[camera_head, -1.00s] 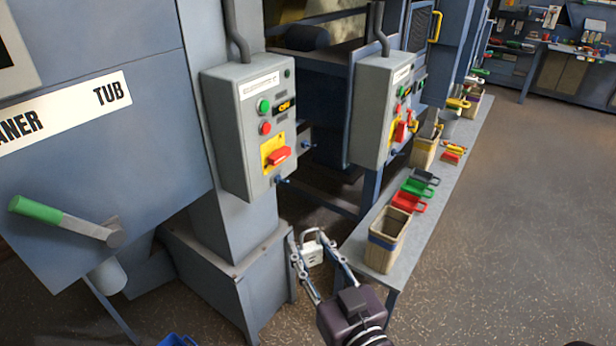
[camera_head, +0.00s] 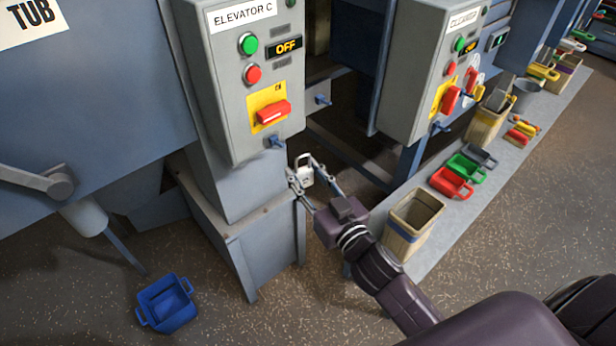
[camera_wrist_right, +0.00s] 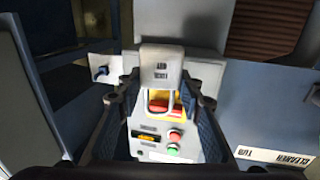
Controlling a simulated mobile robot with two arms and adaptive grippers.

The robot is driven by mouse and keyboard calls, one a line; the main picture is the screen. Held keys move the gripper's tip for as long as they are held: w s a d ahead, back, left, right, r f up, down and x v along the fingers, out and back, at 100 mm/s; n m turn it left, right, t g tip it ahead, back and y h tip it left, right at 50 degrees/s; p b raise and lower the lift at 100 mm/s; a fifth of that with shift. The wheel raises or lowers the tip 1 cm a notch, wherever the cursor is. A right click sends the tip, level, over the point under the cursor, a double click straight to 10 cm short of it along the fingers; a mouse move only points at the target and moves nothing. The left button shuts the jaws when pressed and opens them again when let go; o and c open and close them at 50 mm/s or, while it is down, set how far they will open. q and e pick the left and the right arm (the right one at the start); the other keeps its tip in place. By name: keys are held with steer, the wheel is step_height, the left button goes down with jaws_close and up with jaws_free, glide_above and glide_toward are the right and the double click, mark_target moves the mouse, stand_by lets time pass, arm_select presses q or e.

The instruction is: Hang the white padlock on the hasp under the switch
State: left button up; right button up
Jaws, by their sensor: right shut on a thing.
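The white padlock (camera_head: 306,176) is upright with its shackle on top in the head view. My right gripper (camera_head: 306,170) is shut on the padlock's body, below and a little right of the blue hasp (camera_head: 276,142). The hasp sits at the lower edge of the grey ELEVATOR C box, under the red switch (camera_head: 271,112) on its yellow plate. The padlock and hasp look apart. In the right wrist view the padlock (camera_wrist_right: 162,62) is between the fingers, and its shackle overlaps the red switch (camera_wrist_right: 158,106). My left gripper is out of view.
A second grey box (camera_head: 418,75) with several locks stands to the right. A bench (camera_head: 455,222) holds bins and coloured trays. A blue bin (camera_head: 167,303) is on the floor. A grey pedestal (camera_head: 262,235) stands below the ELEVATOR C box.

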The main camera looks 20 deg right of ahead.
steer(key=shift+w+a+r, duration=0.1)
steer(key=shift+w+a, duration=0.05)
steer(key=shift+w, duration=0.2)
steer(key=shift+w+a, duration=0.1)
steer(key=shift+w, duration=0.55)
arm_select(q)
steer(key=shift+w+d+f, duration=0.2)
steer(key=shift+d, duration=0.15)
arm_select(e)
steer(key=shift+w+a, duration=0.25)
steer(key=shift+w, duration=0.5)
steer(key=shift+w+a, duration=0.25)
steer(key=shift+w, duration=0.45)
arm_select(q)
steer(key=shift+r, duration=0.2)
arm_select(e)
steer(key=shift+a, duration=0.1)
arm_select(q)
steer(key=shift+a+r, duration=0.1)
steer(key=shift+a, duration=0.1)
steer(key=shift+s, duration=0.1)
arm_select(e)
steer(key=shift+w, duration=0.2)
steer(key=shift+w+a, duration=0.3)
steer(key=shift+w, duration=0.45)
steer(key=shift+w+a, duration=0.25)
steer(key=shift+w, duration=0.5)
